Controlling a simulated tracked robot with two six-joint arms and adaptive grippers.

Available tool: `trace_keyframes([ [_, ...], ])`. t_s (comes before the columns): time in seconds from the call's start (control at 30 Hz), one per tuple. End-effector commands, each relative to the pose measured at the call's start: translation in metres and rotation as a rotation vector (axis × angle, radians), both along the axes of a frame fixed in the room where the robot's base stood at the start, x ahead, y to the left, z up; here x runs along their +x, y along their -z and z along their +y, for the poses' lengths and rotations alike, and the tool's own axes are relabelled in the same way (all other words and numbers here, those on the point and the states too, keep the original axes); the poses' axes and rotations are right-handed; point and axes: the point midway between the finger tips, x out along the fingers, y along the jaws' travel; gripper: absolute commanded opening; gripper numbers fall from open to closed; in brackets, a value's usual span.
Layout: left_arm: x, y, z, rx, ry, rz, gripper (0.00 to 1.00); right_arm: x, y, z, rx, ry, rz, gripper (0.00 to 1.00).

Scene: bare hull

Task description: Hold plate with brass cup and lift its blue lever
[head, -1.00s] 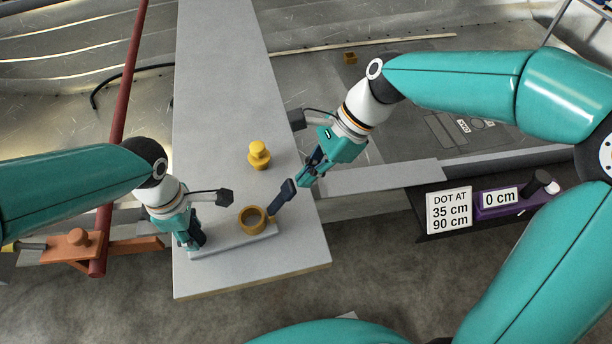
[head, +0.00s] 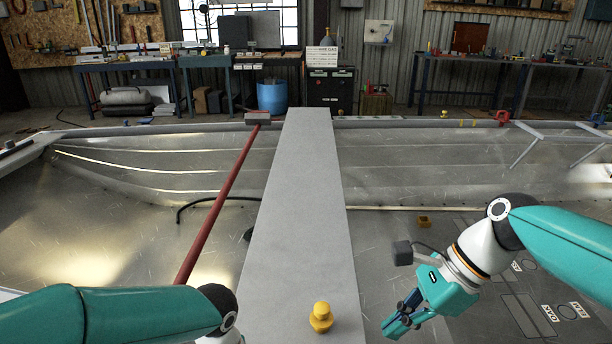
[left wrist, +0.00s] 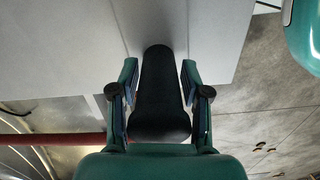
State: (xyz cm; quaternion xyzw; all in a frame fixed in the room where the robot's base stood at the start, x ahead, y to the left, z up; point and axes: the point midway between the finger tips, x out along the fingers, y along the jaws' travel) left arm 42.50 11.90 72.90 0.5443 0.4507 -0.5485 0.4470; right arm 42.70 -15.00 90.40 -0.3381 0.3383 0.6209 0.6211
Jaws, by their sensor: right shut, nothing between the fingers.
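The plate with the brass cup and its blue lever are outside the head view. In the left wrist view my left gripper (left wrist: 158,75) has its two fingers apart, with a long dark form (left wrist: 158,100) between them; I cannot tell whether they grip it or what it is. In the head view the left gripper is below the frame; only my left arm shows. My right gripper (head: 400,325) is shut and empty, right of the grey board (head: 303,220) and apart from it.
A yellow knob-like piece (head: 321,318) stands on the board near the bottom. A red pole (head: 222,200) runs along the board's left. Workbenches stand far behind.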

Motion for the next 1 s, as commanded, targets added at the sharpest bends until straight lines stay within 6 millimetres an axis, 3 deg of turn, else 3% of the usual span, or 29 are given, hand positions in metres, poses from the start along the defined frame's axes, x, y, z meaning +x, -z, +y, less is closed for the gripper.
trace_keyframes([
  [0.1, 0.001, -0.001, 0.000, -0.001, 0.000, -0.003, 0.68, 0.000, 0.000, 0.000, 0.000, 0.000, 0.000, 0.00],
  [0.53, 0.002, -0.011, 0.000, -0.001, -0.001, -0.008, 0.68, 0.000, 0.000, 0.000, 0.000, -0.001, 0.001, 0.00],
  [1.0, 0.003, -0.095, 0.000, -0.003, 0.000, -0.009, 0.68, 0.000, 0.000, 0.000, 0.000, 0.000, 0.000, 0.00],
])
